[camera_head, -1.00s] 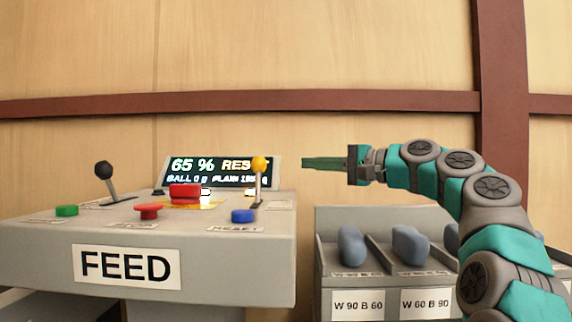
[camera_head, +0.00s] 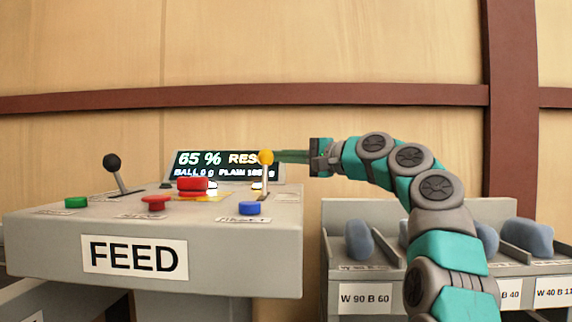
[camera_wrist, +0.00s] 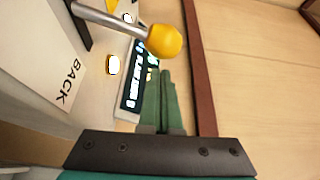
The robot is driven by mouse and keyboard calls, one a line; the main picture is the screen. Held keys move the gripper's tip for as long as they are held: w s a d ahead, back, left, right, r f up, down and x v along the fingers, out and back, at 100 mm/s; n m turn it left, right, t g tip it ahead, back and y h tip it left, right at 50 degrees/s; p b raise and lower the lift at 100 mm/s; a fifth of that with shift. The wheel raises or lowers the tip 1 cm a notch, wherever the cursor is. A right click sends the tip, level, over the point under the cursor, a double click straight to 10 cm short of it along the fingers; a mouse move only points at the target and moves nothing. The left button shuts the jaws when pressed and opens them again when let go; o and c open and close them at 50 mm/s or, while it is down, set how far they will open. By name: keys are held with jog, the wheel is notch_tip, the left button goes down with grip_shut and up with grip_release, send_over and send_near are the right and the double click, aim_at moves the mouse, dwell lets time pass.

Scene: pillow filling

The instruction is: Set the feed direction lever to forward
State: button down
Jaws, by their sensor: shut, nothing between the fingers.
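The yellow-knobbed lever (camera_head: 265,158) stands at the right end of the feed panel (camera_head: 240,257). In the wrist view its yellow knob (camera_wrist: 164,41) and metal shaft lie just beyond my fingertips, a little to the left. A label reading BACK (camera_wrist: 69,81) lies on the panel near the lever's base. My gripper (camera_head: 280,156) is shut and empty, its green fingers pointing left at knob height. In the head view the fingertips overlap close to the knob; I cannot tell if they touch. The wrist view shows the two fingers (camera_wrist: 163,80) together.
A black-knobbed lever (camera_head: 112,162) stands at the panel's left. A display (camera_head: 214,161) stands behind. Bins with grey-blue pillows (camera_head: 358,240) are at right.

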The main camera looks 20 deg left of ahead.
jog(key=shift+s+d+b, duration=0.1)
jog(key=shift+s+b, duration=0.3)
jog(key=shift+s, duration=0.35)
jog(key=shift+s, duration=0.1)
jog(key=shift+s+b, duration=0.1)
jog(key=shift+b, duration=0.3)
jog(key=shift+s+n, duration=0.1)
jog(key=shift+n, duration=0.3)
